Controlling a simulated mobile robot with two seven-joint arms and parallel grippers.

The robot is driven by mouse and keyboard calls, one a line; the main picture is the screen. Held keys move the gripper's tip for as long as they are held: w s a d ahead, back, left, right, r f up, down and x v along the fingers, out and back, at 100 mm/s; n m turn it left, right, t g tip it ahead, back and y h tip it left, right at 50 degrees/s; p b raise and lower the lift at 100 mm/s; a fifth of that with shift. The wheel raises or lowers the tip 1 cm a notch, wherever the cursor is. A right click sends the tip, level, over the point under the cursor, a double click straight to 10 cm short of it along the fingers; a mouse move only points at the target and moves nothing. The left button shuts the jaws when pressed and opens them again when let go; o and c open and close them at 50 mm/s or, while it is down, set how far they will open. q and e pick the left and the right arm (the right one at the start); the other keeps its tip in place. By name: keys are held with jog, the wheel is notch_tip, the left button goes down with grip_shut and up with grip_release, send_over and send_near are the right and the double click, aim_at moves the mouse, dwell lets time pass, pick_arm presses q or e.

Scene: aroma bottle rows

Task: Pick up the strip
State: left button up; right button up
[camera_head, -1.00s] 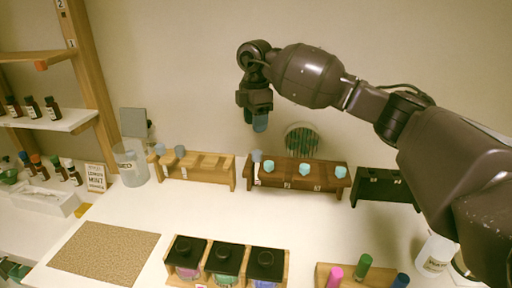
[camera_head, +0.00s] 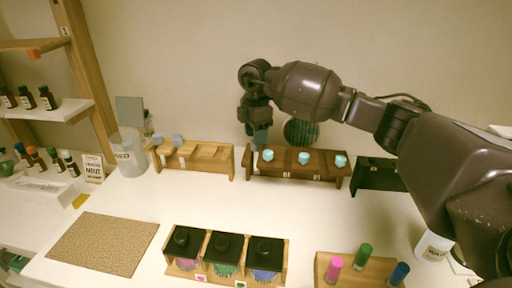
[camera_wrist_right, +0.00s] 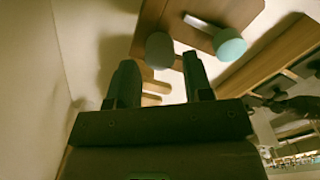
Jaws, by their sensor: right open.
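No strip can be made out for certain in either view. My right gripper (camera_head: 259,143) hangs, fingers down, at the left end of a dark brown rack (camera_head: 318,174) with several teal-capped bottles (camera_head: 304,158). In the right wrist view its two fingers (camera_wrist_right: 158,85) are apart with nothing held between them. A grey-blue round cap (camera_wrist_right: 160,49) shows just beyond the fingertips, and a teal cap (camera_wrist_right: 230,46) lies to its right. My left gripper is not in view.
A light wooden rack (camera_head: 215,160), a clear beaker (camera_head: 128,160) and a black rack (camera_head: 375,178) stand along the back. Black-lidded jars (camera_head: 224,243) and a wooden holder (camera_head: 345,270) with coloured caps are in front. The white table's middle is clear.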

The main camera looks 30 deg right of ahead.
aim_at(256, 158)
notch_tip(256, 158, down, 3)
jog(key=shift+r, duration=0.1)
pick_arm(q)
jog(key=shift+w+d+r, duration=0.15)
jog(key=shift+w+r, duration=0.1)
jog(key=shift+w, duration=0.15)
pick_arm(e)
jog(key=c, duration=0.5)
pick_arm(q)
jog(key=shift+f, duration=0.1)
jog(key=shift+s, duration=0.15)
